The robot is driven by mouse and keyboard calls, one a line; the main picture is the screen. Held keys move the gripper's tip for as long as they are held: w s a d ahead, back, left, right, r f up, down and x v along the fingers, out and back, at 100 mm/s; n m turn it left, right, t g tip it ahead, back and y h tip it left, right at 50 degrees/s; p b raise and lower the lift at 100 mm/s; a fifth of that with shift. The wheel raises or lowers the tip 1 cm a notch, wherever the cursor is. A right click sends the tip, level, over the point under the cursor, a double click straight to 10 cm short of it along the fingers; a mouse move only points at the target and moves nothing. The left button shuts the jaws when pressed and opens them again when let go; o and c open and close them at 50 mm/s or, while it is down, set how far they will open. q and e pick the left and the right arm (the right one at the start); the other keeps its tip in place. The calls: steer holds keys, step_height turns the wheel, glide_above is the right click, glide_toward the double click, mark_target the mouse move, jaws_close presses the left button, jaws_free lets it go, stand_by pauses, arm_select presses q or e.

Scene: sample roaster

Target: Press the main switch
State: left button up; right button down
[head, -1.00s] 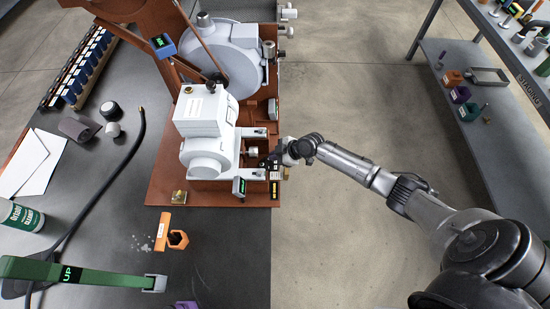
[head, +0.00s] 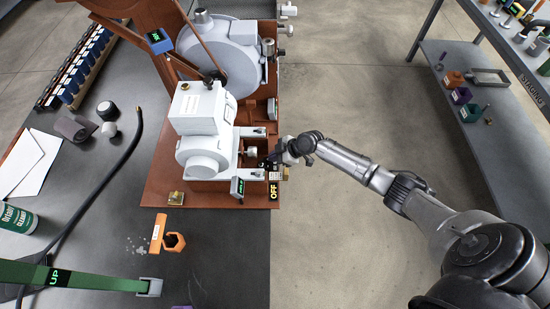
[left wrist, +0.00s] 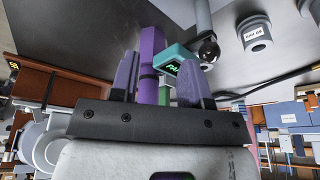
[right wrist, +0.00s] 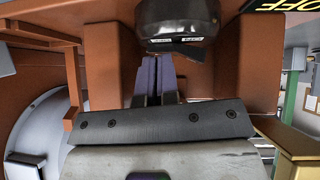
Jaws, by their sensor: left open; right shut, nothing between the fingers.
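The black panel reading OFF (head: 273,190) stands on the right front edge of the roaster's brown base; its yellow lettering also shows in the right wrist view (right wrist: 285,5). My right gripper (head: 268,164) is just behind it, beside the roaster. In the right wrist view the fingers (right wrist: 158,75) are shut and empty, pointing toward a dark rounded part with small labels (right wrist: 180,22). I cannot tell whether they touch it, or whether it is the main switch. My left gripper (left wrist: 158,75) is open, with a purple upright (left wrist: 151,60) showing between its fingers.
The white roaster (head: 205,110) fills the middle of the dark bench. An orange hexagonal holder (head: 174,241) and a green bar marked UP (head: 90,281) lie in front. A grey staging shelf (head: 480,110) stands right, across open floor.

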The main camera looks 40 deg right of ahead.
steer(key=shift+s+a+f, duration=0.1)
steer(key=shift+s+f, duration=0.05)
steer(key=shift+f, duration=0.05)
steer(key=shift+s+a+r+p, duration=0.15)
steer(key=shift+a+r+p, duration=0.1)
steer(key=shift+p, duration=0.15)
steer(key=shift+s+a, duration=0.35)
steer(key=shift+s, duration=0.05)
steer(key=shift+r+p, duration=0.6)
steer(key=shift+p, duration=0.1)
steer(key=r+p, duration=0.1)
steer(key=r, duration=0.1)
steer(key=r+p, duration=0.1)
steer(key=p, duration=0.1)
steer(key=shift+s+r, duration=0.35)
steer(key=shift+s, duration=0.05)
steer(key=v, duration=0.9)
steer(key=shift+s+f+p, duration=0.15)
steer(key=shift+s+p, duration=0.15)
